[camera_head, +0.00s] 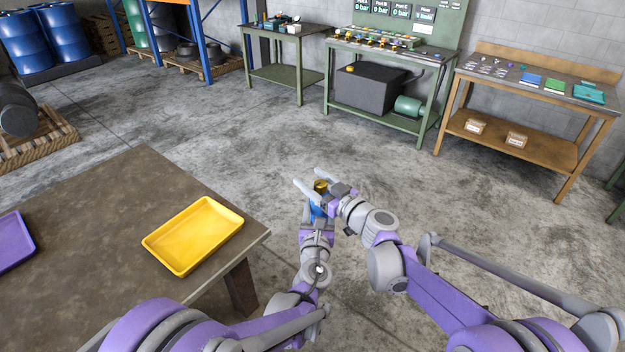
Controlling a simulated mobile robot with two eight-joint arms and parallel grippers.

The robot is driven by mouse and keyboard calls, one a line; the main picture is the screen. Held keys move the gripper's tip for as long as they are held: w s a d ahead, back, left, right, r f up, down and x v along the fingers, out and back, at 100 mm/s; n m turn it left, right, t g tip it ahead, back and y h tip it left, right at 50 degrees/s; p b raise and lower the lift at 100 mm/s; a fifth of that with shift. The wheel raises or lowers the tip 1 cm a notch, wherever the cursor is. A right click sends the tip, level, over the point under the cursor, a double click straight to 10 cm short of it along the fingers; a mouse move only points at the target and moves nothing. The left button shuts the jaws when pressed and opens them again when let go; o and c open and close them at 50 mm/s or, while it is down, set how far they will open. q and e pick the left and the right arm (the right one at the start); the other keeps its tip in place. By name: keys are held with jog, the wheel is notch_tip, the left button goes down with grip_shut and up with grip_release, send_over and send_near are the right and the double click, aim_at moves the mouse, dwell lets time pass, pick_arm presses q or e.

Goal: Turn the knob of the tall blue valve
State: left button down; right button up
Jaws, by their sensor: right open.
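The tall blue valve (317,213) is upright in mid-air in front of me, a small blue body with a gold knob (321,186) on top. My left gripper (317,217) is around the blue body and holds it; its fingertips are hard to make out. My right gripper (315,182) reaches in from the right at the knob's height. Its jaws are open, with one finger on the near left side of the knob and the other behind it. Whether the fingers touch the knob cannot be told.
A brown table (105,218) at the left carries a yellow tray (193,234), empty, and a purple tray (12,241). Open concrete floor lies beyond my grippers. A green test bench (385,60) and a wooden workbench (530,92) with parts stand along the far wall.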

grip_shut()
dwell(0.4)
jog(key=shift+n+g+y, duration=0.4)
jog(key=shift+y, duration=0.1)
jog(key=n+g+y, duration=0.1)
jog(key=g, duration=0.1)
jog(key=n+g+y, duration=0.1)
jog(key=n+g, duration=0.1)
jog(key=n+g+y, duration=0.1)
jog(key=shift+s+a+g+y, duration=0.3)
jog(key=shift+s+a+g, duration=0.05)
jog(key=shift+s+g, duration=0.05)
jog(key=shift+s+a+n+g+y, duration=0.15)
jog(key=shift+n+g+y, duration=0.1)
jog(key=shift+n+g, duration=0.55)
jog(key=shift+s+d+n+g+y, duration=0.1)
jog(key=shift+s+n+g+y, duration=0.1)
jog(key=shift+n+g, duration=0.6)
jog(key=shift+s+a+n+g+y, duration=0.15)
jog(key=shift+n+g+y, duration=0.2)
jog(key=shift+g, duration=0.85)
jog(key=shift+d+n+g, duration=0.1)
jog(key=shift+n+g, duration=0.15)
jog(key=shift+g, duration=0.05)
grip_release()
jog(key=shift+s, duration=0.1)
